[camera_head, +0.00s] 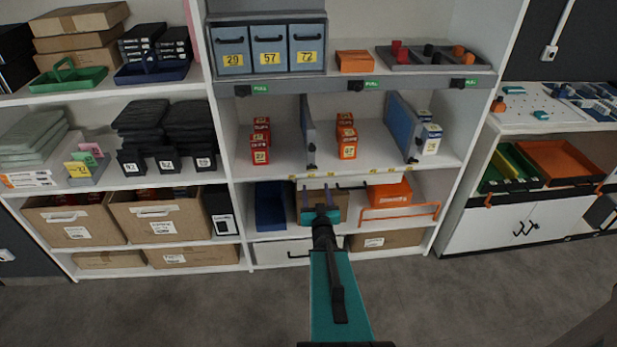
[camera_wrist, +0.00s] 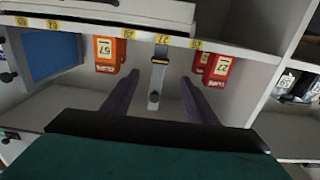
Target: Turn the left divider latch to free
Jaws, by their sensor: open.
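The left divider (camera_head: 308,133) is a thin grey upright panel on the middle shelf, between red cartons (camera_head: 260,141) and orange cartons (camera_head: 346,136). Which way the latch is turned is too small to tell. My gripper (camera_head: 318,188) is open and empty, in front of the shelf edge below the divider. In the wrist view its two purple fingers (camera_wrist: 160,80) lie either side of the divider edge, apart from it.
A blue divider (camera_head: 403,126) stands to the right, with white-and-yellow cartons (camera_head: 430,138) beyond it. Below the shelf are a blue bin (camera_head: 271,206), an orange box (camera_head: 390,193) and an orange rail (camera_head: 400,213).

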